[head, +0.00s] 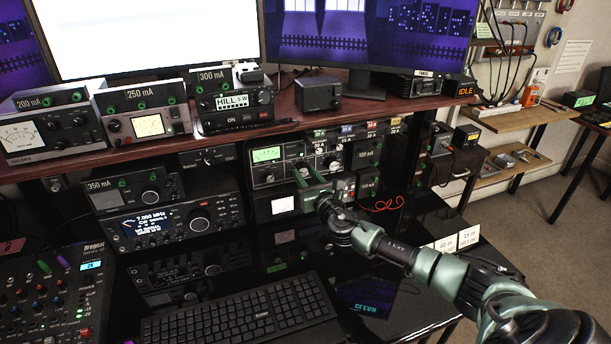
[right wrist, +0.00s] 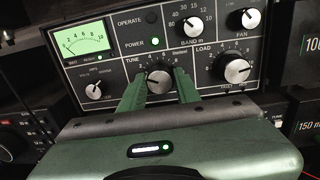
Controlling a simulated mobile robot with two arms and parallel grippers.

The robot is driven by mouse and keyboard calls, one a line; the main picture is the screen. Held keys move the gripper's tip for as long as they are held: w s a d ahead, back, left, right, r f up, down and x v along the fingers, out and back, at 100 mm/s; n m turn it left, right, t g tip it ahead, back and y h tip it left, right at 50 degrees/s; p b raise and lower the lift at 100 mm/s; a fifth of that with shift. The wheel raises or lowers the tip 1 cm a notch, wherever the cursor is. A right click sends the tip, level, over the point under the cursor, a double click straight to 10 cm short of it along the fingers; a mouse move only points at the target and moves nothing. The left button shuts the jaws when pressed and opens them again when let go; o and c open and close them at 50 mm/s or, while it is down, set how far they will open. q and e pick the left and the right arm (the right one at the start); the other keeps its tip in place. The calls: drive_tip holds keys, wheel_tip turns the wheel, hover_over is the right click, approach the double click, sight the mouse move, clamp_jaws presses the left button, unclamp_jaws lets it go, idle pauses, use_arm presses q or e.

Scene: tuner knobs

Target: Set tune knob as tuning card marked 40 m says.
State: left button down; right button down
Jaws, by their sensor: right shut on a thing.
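The tune knob (right wrist: 158,79) is a dark knob with a silver cap, on the lower middle of the amplifier panel (right wrist: 118,48), under the word TUNE. My right gripper (right wrist: 160,86) is shut on it, one green finger on each side. In the head view the right gripper (head: 306,176) reaches the panel from the right and hides the knob. The fingers cover part of the tune scale, and I cannot read the pointer. The tuning card marked 40 m (head: 445,243) is a white card on the dark desk at the right; its small print is unreadable. My left gripper is not in view.
The load knob (right wrist: 237,71) is close right of the tune knob, with the band knob (right wrist: 193,26) above and a smaller knob (right wrist: 93,90) at left. A 15 m card (head: 469,239) stands beside the 40 m card. A keyboard (head: 240,315) lies in front.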

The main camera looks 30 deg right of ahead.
drive_tip(key=shift+f, duration=0.1)
drive_tip(key=m+b, duration=0.1)
drive_tip(key=m, duration=0.2)
drive_tip(key=shift+f+b, duration=0.1)
drive_tip(key=shift+b, duration=0.25)
drive_tip(key=m+b, duration=0.1)
drive_tip(key=m, duration=0.2)
drive_tip(key=m+b, duration=0.1)
drive_tip(key=m, duration=0.2)
drive_tip(key=shift+m, duration=0.3)
drive_tip(key=shift+m+b, duration=0.35)
drive_tip(key=shift+m, duration=1.25)
drive_tip(key=shift+d+h, duration=0.1)
drive_tip(key=shift+h, duration=0.3)
drive_tip(key=c, duration=1)
unclamp_jaws()
